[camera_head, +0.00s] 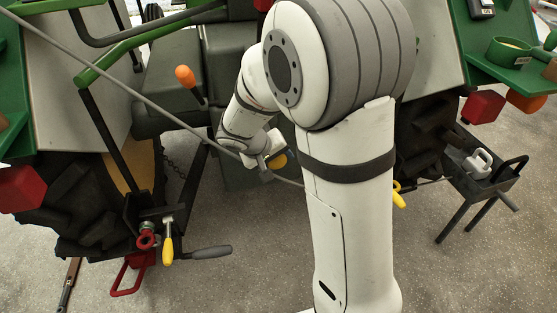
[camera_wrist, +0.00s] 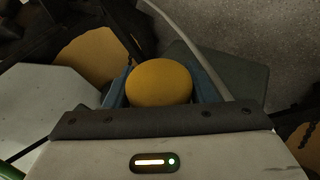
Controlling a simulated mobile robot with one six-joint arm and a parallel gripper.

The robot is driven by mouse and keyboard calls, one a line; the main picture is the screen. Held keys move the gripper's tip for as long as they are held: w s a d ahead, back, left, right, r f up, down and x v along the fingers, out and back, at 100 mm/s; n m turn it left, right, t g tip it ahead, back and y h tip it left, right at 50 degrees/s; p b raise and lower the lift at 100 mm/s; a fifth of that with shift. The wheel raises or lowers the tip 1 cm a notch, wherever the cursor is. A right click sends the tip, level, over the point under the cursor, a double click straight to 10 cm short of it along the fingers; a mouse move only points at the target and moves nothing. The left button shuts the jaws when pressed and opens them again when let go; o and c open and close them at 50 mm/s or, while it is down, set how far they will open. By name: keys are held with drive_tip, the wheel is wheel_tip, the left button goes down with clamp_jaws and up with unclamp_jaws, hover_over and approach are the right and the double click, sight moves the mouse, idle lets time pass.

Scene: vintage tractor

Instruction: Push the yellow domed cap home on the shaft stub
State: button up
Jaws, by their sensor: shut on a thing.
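The yellow domed cap (camera_wrist: 159,84) is between the two blue-grey fingers of my gripper (camera_wrist: 160,90) in the wrist view, and the gripper is shut on it. In the head view the cap (camera_head: 278,161) shows as a small yellow patch at the end of my gripper (camera_head: 272,166). The gripper is in front of the tractor's rear, near the middle of the picture. The shaft stub is not visible; the cap and gripper may hide it. I cannot tell whether the cap touches the stub.
A thin grey bar (camera_head: 130,90) runs diagonally close to my gripper. An orange-knobbed lever (camera_head: 186,76) stands above left. A yellow-handled lever (camera_head: 167,246) and red ring (camera_head: 146,240) are at lower left. A black tray stand (camera_head: 470,175) holds a white jug (camera_head: 479,164) at right.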

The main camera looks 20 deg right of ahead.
drive_tip(key=shift+w, duration=3.95)
drive_tip(key=o, duration=1)
drive_tip(key=shift+o, duration=0.2)
drive_tip(key=p+v, duration=0.2)
drive_tip(key=v, duration=0.6)
drive_tip(key=s+d+r+y+p, duration=0.1)
drive_tip(key=s+r+y+p, duration=0.2)
drive_tip(key=s+r+p, duration=0.8)
drive_tip(key=s+d+r+m+g+y+p, duration=0.1)
drive_tip(key=s+d+r+y+p, duration=0.1)
drive_tip(key=s+r+p, duration=0.9)
drive_tip(key=s+r+y, duration=0.1)
drive_tip(key=s+r, duration=0.3)
drive_tip(key=r, duration=0.1)
drive_tip(key=shift+s+p, duration=0.35)
drive_tip(key=shift+p, duration=0.05)
